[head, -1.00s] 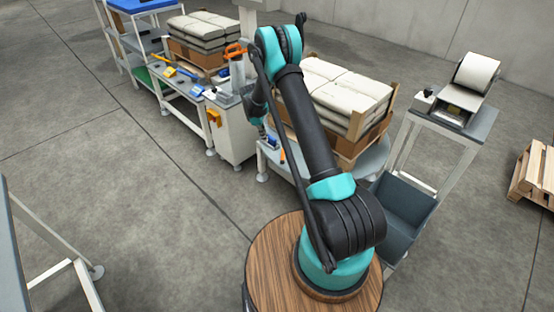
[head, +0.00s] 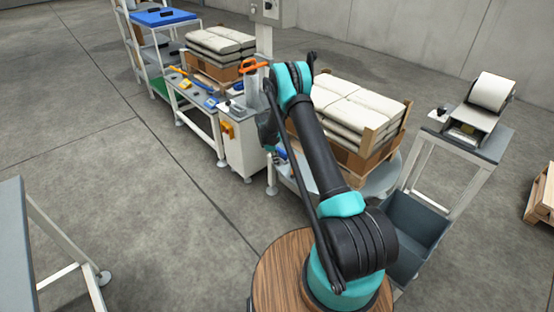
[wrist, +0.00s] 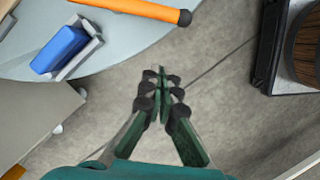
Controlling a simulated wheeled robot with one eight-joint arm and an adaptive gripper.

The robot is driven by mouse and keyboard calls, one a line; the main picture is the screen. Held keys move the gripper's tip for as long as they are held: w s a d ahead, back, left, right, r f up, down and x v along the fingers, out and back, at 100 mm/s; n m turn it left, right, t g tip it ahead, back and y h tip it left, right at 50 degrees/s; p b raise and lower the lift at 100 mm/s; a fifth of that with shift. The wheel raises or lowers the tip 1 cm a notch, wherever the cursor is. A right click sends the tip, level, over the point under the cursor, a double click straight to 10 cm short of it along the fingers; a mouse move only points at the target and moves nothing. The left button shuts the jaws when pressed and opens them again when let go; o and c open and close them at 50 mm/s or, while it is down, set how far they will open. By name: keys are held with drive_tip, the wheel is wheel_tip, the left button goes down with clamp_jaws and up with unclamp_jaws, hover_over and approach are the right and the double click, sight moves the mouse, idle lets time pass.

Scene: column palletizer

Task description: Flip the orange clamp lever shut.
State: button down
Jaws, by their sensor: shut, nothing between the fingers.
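An orange lever-like part (head: 248,66) sits on top of a grey upright (head: 254,90) on the white cabinet in the head view. In the wrist view an orange bar with a dark tip (wrist: 140,9) lies across the pale round table's edge, cut off by the top of the picture. I cannot tell from these frames which one is the clamp lever. My gripper (wrist: 161,80) is shut and empty, pointing over bare floor below the orange bar and apart from it. In the head view my arm mostly hides the gripper.
A blue block in a grey holder (wrist: 62,50) sits on the round table (wrist: 205,4). Stacked sacks (head: 345,105) stand on that table behind my arm. A white cabinet (head: 243,150) and a workbench (head: 195,97) stand to the left. A grey bin (head: 415,222) is at right.

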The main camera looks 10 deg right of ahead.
sight(294, 168)
drive_tip(key=s+d+f, duration=0.1)
drive_tip(key=d+f, duration=0.4)
idle(0.3)
drive_tip(key=shift+s+d, duration=0.1)
drive_tip(key=shift+s, duration=0.05)
